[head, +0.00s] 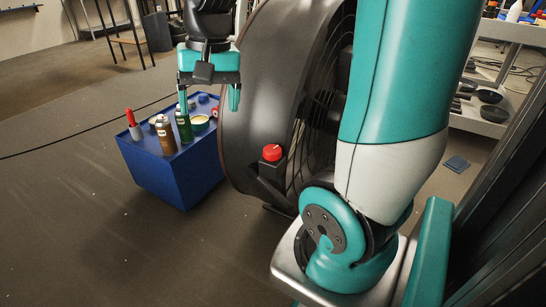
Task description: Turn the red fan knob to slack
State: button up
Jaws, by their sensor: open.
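The red fan knob (272,152) sits on a black box on the lower side of the large black drum fan (262,80). The knob is unobstructed in the head view, but its dial position is too small to read. My gripper (209,98) is teal with two fingers pointing down. It is open and empty. It hangs to the upper left of the knob in the picture, apart from it, in front of the fan's left side and over the blue box.
A blue box (165,178) stands on the floor left of the fan, with a brown spray can (165,135), a green can (184,125) and other items on top. A cable lies on the floor at left. Shelves (510,32) stand at right.

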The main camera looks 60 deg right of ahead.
aim_at(272, 149)
jog(key=s+d+f+m+g+h+b, duration=0.1)
jog(key=s+d+f+m+b, duration=0.15)
jog(key=d+m, duration=1.1)
jog(key=d+f+n+b, duration=0.1)
jog(key=f+b, duration=0.1)
jog(key=f, duration=0.3)
jog(key=d+f+n+b, duration=0.1)
jog(key=f+b, duration=0.2)
jog(key=f, duration=0.3)
jog(key=d+f+n+b, duration=0.1)
jog(key=f+b, duration=0.2)
jog(key=f, duration=0.3)
jog(key=shift+w, duration=0.1)
jog(key=shift+r, duration=0.1)
jog(key=c, duration=0.9)
